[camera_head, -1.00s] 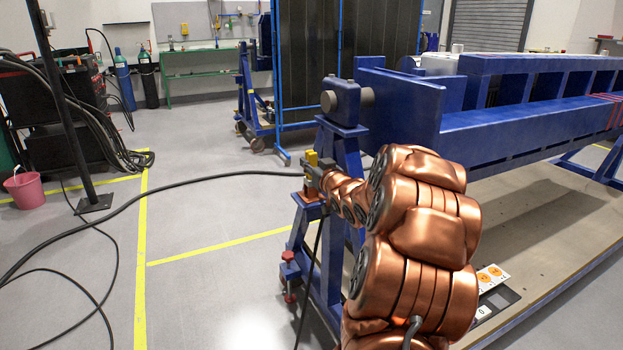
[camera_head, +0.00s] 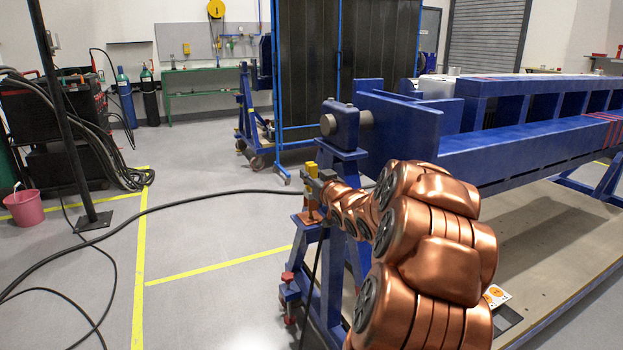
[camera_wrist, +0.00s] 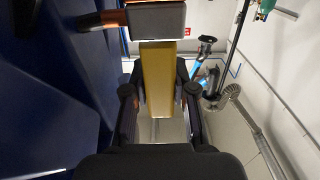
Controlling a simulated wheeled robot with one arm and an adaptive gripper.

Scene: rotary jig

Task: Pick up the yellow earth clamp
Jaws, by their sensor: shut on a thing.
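The yellow earth clamp (camera_head: 311,168) shows as a small yellow piece at my gripper, above a copper-coloured plate (camera_head: 311,217) on the blue stand. My gripper (camera_head: 317,184) is shut on it. In the wrist view, the yellow body of the clamp (camera_wrist: 159,85) stands between the two dark fingers of my gripper (camera_wrist: 160,108). A grey block with a copper-coloured end (camera_wrist: 155,20) sits at its far end. My arm hides part of the stand. Whether the clamp still touches the plate is hard to tell.
A blue stand (camera_head: 345,200) carries a large blue jig beam (camera_head: 520,150) close on the right. A black cable (camera_head: 215,199) runs across the floor to the clamp area. Welding gear (camera_head: 60,120) and a pink bucket (camera_head: 24,207) stand at left. The floor between is open.

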